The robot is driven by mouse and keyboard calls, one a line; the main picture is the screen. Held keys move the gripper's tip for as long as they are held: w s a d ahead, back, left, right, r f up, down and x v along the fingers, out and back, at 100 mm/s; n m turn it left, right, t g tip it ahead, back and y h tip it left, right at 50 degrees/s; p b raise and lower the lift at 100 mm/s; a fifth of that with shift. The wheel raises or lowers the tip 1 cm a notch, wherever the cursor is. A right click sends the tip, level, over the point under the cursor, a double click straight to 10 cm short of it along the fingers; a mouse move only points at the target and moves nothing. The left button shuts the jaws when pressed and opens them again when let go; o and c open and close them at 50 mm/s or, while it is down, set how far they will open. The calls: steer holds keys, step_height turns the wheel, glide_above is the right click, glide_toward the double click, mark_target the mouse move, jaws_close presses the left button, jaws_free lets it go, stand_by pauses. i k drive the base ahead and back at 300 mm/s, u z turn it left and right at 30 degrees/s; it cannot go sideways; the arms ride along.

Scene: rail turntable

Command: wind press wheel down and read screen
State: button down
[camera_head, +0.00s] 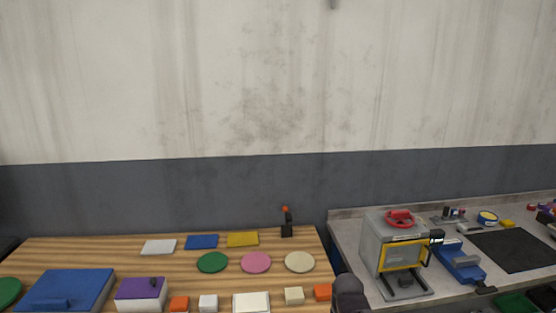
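The press is a grey box-shaped frame (371,245) with a yellow-edged front opening, standing on the grey bench at the right. A red wheel (399,218) lies flat on its top. A dark plate or block (405,283) shows low at its front. A small dark screen (436,237) sits at the press's upper right edge. It has a light mark on it, too small to read. My gripper is not in view. A dark rounded part (350,295) at the bottom edge, left of the press, may be part of my arm; I cannot tell.
Right of the press are a blue vise-like device (459,262), a dark mat (511,250) and a yellow-blue round item (487,217). A wooden table (110,250) at left holds coloured plates, discs, blocks and a small dark lever (286,224). A wall stands behind.

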mark_target(398, 217)
steer(key=z, duration=1.5)
steer(key=i, duration=0.75)
steer(key=u, duration=0.8)
